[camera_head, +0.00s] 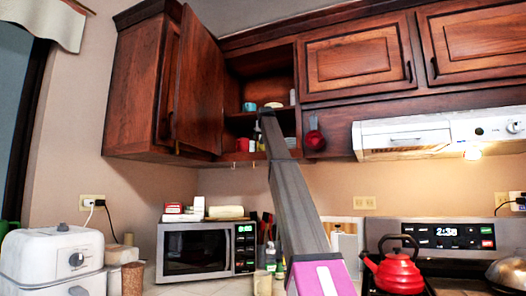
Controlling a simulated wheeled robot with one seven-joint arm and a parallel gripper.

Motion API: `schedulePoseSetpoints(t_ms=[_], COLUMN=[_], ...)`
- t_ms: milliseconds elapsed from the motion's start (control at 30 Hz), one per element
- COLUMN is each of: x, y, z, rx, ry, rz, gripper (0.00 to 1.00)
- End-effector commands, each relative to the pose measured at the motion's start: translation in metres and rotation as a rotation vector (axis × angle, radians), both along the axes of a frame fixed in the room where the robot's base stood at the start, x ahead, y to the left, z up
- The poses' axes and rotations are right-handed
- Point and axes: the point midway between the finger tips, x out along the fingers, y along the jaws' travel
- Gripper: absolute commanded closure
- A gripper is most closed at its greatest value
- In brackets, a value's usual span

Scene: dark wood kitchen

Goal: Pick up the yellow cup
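My arm reaches up from the counter into the open wall cabinet, and my gripper (267,112) is at its far end by the middle shelf. The fingers are too small and dark to show whether they are open or shut. A pale, yellowish rounded thing (274,104) shows just above the gripper on the shelf; I cannot tell whether it is the yellow cup or whether I touch it. A blue cup (249,106) stands to its left. A red cup (242,145) is on the lower shelf, with a small bottle-like thing (258,134) beside it.
The cabinet's open door (199,85) stands left of the opening. A red pot holder (315,139) hangs at the right. Below are a microwave (195,252), a toaster (52,262), a red kettle (397,272) on the stove and a beige cup (262,283) on the counter.

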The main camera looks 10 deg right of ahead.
Motion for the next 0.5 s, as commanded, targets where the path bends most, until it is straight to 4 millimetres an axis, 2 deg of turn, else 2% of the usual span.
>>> schedulePoseSetpoints(t_ms=[167,400,500], x=[0.012,0.043,0.048], y=[0.0,-0.003,-0.004], z=[-0.005,-0.018,-0.02], rx=[0.0,0.0,0.0], ry=[0.0,0.0,-0.001], rz=[0.0,0.0,0.0], gripper=[0.0,0.0,0.0])
